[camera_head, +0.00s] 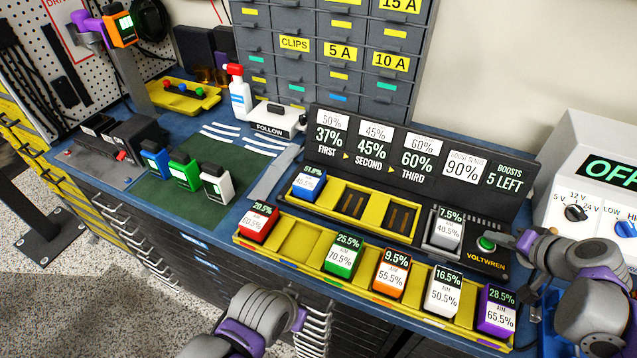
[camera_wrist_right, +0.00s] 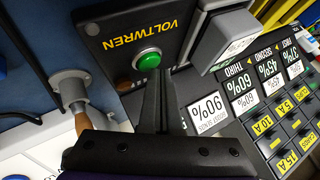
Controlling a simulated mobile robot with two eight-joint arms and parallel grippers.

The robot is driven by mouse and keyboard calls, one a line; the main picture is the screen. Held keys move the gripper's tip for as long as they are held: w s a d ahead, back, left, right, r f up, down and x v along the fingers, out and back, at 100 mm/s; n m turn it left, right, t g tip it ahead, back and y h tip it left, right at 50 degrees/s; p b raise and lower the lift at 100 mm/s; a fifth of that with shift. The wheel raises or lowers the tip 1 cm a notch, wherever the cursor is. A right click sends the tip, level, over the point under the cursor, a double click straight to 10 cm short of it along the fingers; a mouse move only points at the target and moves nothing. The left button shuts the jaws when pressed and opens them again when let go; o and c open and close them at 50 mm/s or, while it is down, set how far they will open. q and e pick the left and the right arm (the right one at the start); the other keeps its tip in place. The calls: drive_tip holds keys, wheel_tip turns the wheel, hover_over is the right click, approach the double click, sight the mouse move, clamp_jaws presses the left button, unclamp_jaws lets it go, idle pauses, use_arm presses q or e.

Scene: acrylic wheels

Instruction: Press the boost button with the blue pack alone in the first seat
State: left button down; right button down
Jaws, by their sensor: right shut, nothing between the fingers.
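The blue pack (camera_head: 307,184) sits in the first, leftmost seat of the yellow three-seat tray (camera_head: 337,220). The other two seats are empty. The green boost button (camera_head: 487,243) is on the black VOLTWREN unit, right of a grey pack (camera_head: 447,230) in its slot. The button also shows in the right wrist view (camera_wrist_right: 149,59). My right gripper (camera_head: 517,239) is shut and empty, its fingertips (camera_wrist_right: 156,76) right at the button; I cannot tell whether they touch it. Part of my left arm shows at the bottom, its fingers out of view.
A front yellow rack (camera_head: 290,240) holds red, green, orange, white and purple packs, with one gap. The display board (camera_head: 400,150) reads FIRST 37%, SECOND 45%, THIRD 60%, 90% and BOOSTS 5 LEFT. Blue, green and white packs stand on a green mat (camera_head: 190,215) at left.

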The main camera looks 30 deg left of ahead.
sight(490, 247)
drive_tip(key=shift+f, duration=0.4)
idle(0.5)
drive_tip(key=shift+r, duration=0.1)
drive_tip(key=shift+r+p, duration=0.6)
drive_tip(key=shift+r, duration=0.15)
wheel_tip(490, 247, up, 6)
drive_tip(key=p, duration=0.5)
idle(3.4)
